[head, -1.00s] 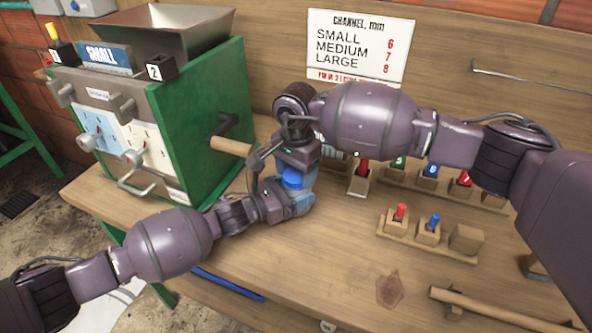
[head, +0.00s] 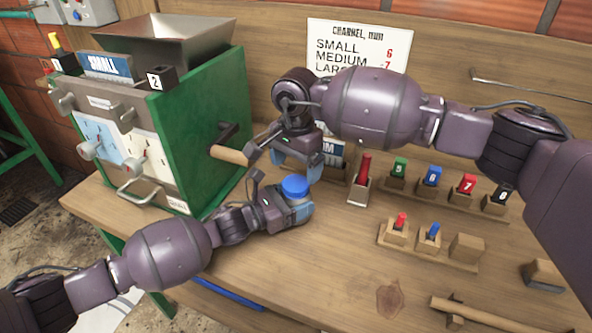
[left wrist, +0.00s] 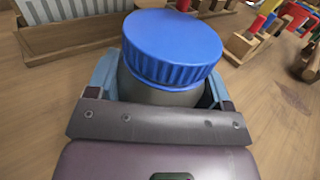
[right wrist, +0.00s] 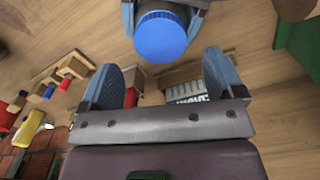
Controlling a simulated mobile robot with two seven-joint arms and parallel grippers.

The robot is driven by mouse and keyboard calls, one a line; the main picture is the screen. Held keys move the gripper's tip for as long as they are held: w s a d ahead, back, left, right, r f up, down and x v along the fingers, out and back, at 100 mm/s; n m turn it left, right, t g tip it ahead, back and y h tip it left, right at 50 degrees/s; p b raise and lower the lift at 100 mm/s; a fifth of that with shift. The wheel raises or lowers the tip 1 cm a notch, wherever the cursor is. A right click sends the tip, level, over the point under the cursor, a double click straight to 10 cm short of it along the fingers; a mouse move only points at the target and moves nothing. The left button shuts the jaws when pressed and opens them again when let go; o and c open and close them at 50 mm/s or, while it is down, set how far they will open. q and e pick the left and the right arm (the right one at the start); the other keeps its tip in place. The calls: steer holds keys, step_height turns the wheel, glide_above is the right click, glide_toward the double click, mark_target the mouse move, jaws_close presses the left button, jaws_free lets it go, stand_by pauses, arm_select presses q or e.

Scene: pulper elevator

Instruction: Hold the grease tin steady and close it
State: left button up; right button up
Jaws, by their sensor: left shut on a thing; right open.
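The grease tin is a grey round tin with a ribbed blue lid (head: 295,186) on top. In the left wrist view its lid (left wrist: 172,45) sits level over the grey body (left wrist: 160,95). My left gripper (head: 296,206) is shut around the tin's body, low over the bench. My right gripper (head: 297,160) is above and just behind the tin, open and empty. In the right wrist view the lid (right wrist: 160,38) lies beyond the open fingers (right wrist: 166,85), apart from them. Whether the lid is fully screwed down I cannot tell.
A green pulper (head: 205,120) with a wooden handle (head: 231,155) stands left of the grippers. A red peg in a holder (head: 362,180) and a rack of numbered blocks (head: 432,178) are to the right. A wooden bar (head: 500,312) lies front right. The bench front (head: 330,270) is clear.

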mark_target(296, 183)
steer(key=shift+c, duration=0.3)
steer(key=shift+r+n, duration=0.4)
steer(key=shift+r, duration=0.05)
steer(key=shift+r+n, duration=1.25)
steer(key=shift+n, duration=0.05)
steer(key=shift+f, duration=4)
